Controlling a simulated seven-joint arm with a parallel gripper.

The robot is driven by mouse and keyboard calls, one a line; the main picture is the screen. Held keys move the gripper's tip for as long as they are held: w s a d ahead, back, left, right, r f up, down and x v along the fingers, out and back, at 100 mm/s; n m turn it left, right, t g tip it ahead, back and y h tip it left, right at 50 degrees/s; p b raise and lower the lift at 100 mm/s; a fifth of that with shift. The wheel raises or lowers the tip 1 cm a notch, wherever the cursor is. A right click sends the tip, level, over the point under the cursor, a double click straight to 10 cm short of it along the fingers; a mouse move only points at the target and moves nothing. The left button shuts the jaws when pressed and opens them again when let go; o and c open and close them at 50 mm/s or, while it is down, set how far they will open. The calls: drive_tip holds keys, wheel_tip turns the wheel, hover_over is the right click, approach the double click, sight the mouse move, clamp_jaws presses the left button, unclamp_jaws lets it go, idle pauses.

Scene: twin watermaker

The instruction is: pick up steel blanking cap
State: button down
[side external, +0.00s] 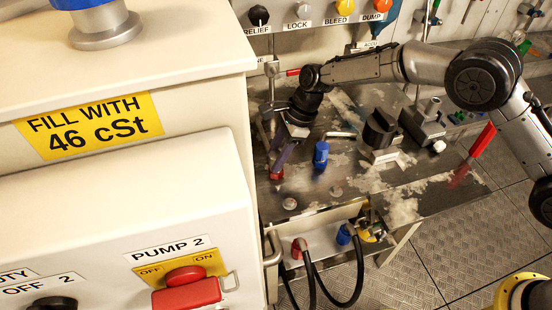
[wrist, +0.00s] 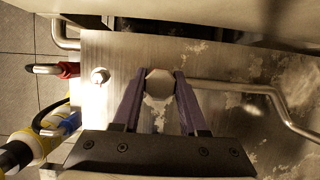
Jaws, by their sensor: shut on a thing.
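My gripper (wrist: 160,75) is shut on a small grey steel cap (wrist: 159,83), which sits between the tips of its two purple fingers in the wrist view. In the side external view my gripper (side external: 279,166) points down over the left part of the metal bench. The held cap cannot be made out there, and whether it touches the bench is unclear. Another small round steel piece (wrist: 99,76) stands on the bench left of the fingers in the wrist view.
A blue cap (side external: 321,155) stands right of my gripper, and a red fitting (side external: 276,174) is close by its fingertips. A bent steel rod (wrist: 250,87) runs right of the fingers. The cream cabinet (side external: 190,100) walls off the left. Hoses (side external: 325,290) hang at the bench front.

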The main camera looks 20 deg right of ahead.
drive_tip(key=shift+r, duration=0.1)
idle(0.3)
drive_tip(key=shift+r, duration=0.6)
drive_tip(key=s+d+r, duration=0.8)
drive_tip(key=s+r, duration=0.3)
drive_tip(key=shift+s+r, duration=0.3)
drive_tip(key=c, duration=1)
unclamp_jaws()
drive_tip(key=shift+a, duration=0.1)
clamp_jaws()
